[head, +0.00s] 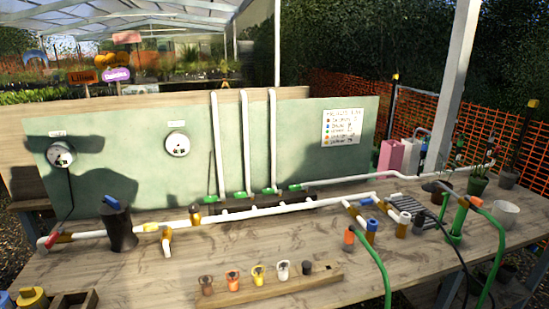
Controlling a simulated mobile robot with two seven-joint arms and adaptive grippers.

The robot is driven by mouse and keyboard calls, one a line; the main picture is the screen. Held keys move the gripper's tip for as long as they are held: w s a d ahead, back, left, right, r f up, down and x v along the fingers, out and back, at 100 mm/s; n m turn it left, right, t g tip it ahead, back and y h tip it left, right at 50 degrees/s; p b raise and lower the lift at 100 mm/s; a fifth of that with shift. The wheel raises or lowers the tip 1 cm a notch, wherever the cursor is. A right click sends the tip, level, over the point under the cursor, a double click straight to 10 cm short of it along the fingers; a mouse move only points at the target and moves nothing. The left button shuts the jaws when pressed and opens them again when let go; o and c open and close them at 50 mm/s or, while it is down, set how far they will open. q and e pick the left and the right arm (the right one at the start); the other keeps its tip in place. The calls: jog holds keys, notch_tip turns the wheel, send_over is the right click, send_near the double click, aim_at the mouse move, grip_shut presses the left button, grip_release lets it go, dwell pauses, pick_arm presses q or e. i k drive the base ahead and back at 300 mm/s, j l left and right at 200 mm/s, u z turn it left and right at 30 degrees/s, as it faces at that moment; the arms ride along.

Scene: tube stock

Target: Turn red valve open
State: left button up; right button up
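A small red part (52,239), which looks like the red valve's handle, sits at the left end of the white pipe (272,209) along the wooden bench. It appears to lie roughly along the pipe, but it is too small to tell whether the valve is open or shut. Neither of my grippers shows in the head view.
The wooden bench (205,262) carries a dark cylinder (120,232) right of the red part and a rack (262,287) of coloured fittings in front. A green panel (260,130) stands behind. Green hoses (375,262) cross the right side.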

aim_at(50, 242)
jog(key=u, duration=1.45)
